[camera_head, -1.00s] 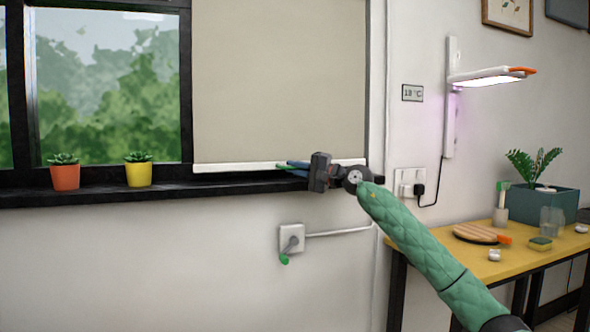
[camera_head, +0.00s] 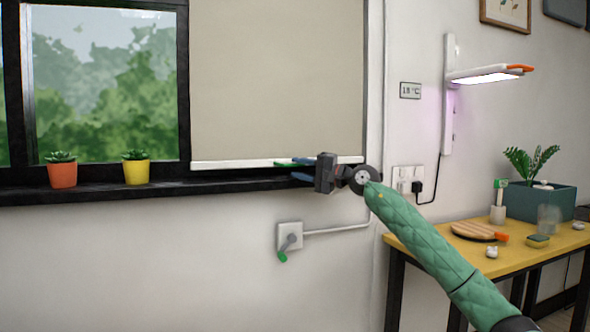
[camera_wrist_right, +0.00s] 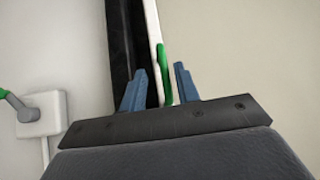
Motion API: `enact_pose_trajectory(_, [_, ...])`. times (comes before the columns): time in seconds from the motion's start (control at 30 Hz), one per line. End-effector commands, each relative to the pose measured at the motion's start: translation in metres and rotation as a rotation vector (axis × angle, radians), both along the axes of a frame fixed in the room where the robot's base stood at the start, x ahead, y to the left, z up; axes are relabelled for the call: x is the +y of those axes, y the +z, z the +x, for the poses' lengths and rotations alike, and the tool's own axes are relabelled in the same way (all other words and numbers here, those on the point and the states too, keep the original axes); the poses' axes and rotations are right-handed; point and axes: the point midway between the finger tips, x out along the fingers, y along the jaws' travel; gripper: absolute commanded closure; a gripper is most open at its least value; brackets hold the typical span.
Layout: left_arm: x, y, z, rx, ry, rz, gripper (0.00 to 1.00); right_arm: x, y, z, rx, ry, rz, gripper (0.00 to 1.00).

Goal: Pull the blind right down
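The beige blind (camera_head: 275,80) covers the right-hand window pane. Its white bottom bar (camera_head: 225,165) is just above the dark sill, with only a dark strip between them. A green pull (camera_head: 287,164) is on the bar; it also shows in the right wrist view (camera_wrist_right: 162,75). My right gripper (camera_head: 303,169) is at the right part of the bar. In the wrist view its two blue fingers (camera_wrist_right: 160,82) are apart, with the green pull in the gap and clear space on either side. My left gripper is not in view.
An orange pot (camera_head: 62,175) and a yellow pot (camera_head: 136,173) stand on the dark sill (camera_head: 220,184) to the left. A crank-like handle (camera_head: 289,241) with a green end is on the wall below. A yellow table (camera_head: 460,258) stands at the right.

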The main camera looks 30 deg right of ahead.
Motion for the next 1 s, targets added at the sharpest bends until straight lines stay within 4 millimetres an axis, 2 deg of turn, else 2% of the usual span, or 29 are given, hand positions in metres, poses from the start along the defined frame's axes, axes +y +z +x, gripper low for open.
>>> enact_pose_trajectory(0.2, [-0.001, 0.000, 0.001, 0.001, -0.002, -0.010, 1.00, -0.014, -0.006, -0.021, 0.004, -0.001, -0.001, 0.68])
enact_pose_trajectory(0.5, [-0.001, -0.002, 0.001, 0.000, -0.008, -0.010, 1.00, -0.026, -0.009, -0.041, 0.003, 0.000, -0.001, 0.68])
enact_pose_trajectory(1.0, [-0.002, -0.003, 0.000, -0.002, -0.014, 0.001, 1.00, -0.028, -0.009, -0.045, 0.002, 0.000, 0.000, 0.68])
